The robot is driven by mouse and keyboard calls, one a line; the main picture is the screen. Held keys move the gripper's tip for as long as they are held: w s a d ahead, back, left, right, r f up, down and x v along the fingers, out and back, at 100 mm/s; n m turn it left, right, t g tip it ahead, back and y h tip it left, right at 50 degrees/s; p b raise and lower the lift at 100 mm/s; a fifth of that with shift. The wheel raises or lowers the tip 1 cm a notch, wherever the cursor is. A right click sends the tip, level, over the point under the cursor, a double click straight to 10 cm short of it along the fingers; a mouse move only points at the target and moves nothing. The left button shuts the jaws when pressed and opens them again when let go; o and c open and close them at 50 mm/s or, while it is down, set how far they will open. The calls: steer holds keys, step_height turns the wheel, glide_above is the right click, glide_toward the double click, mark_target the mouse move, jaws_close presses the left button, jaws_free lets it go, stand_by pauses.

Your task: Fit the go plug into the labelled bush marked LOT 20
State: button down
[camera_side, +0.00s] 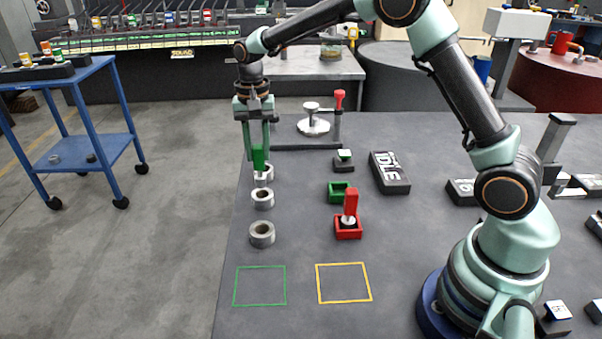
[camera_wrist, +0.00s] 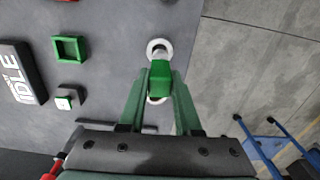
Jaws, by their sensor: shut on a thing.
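My gripper (camera_side: 260,150) is shut on the green handle of the go plug (camera_side: 259,158), which hangs upright with its silver tip down. The wrist view shows the handle (camera_wrist: 160,80) between my fingers. Three silver bushes stand in a row: a far bush (camera_side: 267,170), a middle bush (camera_side: 262,199) and a near bush (camera_side: 262,235). The tip overlaps the far bush in the side view, just above the middle one. In the wrist view it points toward a bush (camera_wrist: 152,44); another is partly hidden behind the handle. I cannot read any lot marks on the bushes.
A red-handled plug (camera_side: 351,203) stands in a red holder (camera_side: 348,233). The green holder (camera_side: 340,188) beside it is empty. A black IDLE sign (camera_side: 390,175) lies to the right. Green (camera_side: 260,267) and yellow (camera_side: 343,264) outlined squares at the front are clear.

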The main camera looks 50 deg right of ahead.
mark_target(260, 169)
steer(key=shift+f, duration=0.8)
steer(key=shift+f, duration=2.05)
stand_by(0.7)
steer(key=c, duration=0.5)
jaws_free()
steer(key=shift+r, duration=0.1)
step_height(260, 169, up, 12)
steer(key=shift+f, duration=0.25)
steer(key=shift+r, duration=0.2)
